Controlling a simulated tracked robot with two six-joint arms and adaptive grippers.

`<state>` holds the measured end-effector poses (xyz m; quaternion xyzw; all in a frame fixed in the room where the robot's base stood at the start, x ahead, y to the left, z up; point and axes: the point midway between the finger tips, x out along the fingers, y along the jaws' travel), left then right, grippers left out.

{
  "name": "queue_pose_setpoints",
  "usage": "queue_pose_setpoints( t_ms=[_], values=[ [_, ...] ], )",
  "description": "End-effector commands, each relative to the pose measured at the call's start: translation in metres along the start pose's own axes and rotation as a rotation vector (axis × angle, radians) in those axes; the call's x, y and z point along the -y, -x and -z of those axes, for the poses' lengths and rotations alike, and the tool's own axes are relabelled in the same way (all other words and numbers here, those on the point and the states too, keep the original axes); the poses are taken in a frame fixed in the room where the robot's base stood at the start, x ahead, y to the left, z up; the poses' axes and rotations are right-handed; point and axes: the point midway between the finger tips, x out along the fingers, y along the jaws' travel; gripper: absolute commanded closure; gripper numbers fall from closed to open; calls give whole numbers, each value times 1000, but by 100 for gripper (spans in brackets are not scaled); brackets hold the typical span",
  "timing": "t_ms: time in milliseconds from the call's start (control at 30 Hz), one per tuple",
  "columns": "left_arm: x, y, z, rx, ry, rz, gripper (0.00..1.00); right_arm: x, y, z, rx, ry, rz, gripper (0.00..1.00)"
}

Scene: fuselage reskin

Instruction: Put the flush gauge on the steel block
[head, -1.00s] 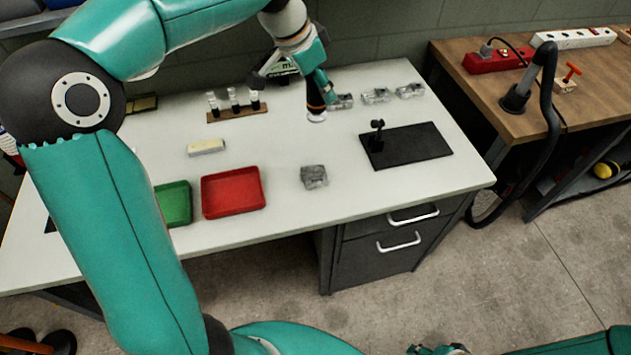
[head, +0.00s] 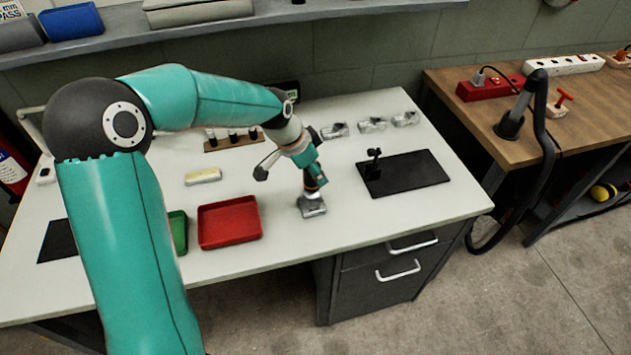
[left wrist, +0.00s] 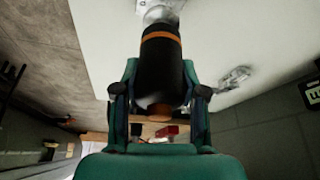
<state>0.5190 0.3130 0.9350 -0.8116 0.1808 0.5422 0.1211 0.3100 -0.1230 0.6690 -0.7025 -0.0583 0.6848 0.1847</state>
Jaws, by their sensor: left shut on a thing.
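The flush gauge is a dark cylinder with an orange band; it shows large in the left wrist view (left wrist: 161,60) and partly in the head view (head: 309,187). My left gripper (head: 315,177) is shut on it, with one finger on each side in the left wrist view (left wrist: 160,108). The gauge stands about upright over the grey steel block (head: 313,208), its low end at the block's top. The block also shows past the gauge's end in the left wrist view (left wrist: 158,13). I cannot tell whether they touch. My right gripper is not in view.
A red tray (head: 230,222) and a partly hidden green tray (head: 179,232) lie left of the block. A black mat (head: 410,178) with a small stand (head: 374,162) lies right. Several clear items (head: 371,125) and a vial rack (head: 236,141) lie behind.

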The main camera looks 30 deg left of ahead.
Motion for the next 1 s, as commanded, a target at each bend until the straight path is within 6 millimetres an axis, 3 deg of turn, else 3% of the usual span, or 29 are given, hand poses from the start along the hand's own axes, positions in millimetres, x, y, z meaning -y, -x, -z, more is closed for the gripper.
queue_pose_setpoints(
  t_ms=[233, 600, 633, 700, 800, 1000],
  values=[
    [0, -31, -14, 3, 1, -2, 100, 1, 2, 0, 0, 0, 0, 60],
    [0, -36, -16, 0, 1, 1, 100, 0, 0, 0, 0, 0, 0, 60],
    [0, -36, -16, 1, 1, 0, 57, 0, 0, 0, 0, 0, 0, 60],
    [0, -36, -16, 1, 1, 0, 45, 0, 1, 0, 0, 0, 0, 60],
    [0, -36, -16, 1, 1, -1, 33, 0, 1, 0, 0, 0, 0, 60],
    [0, -36, -16, 2, 1, -1, 33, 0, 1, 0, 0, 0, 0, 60]
  ],
)
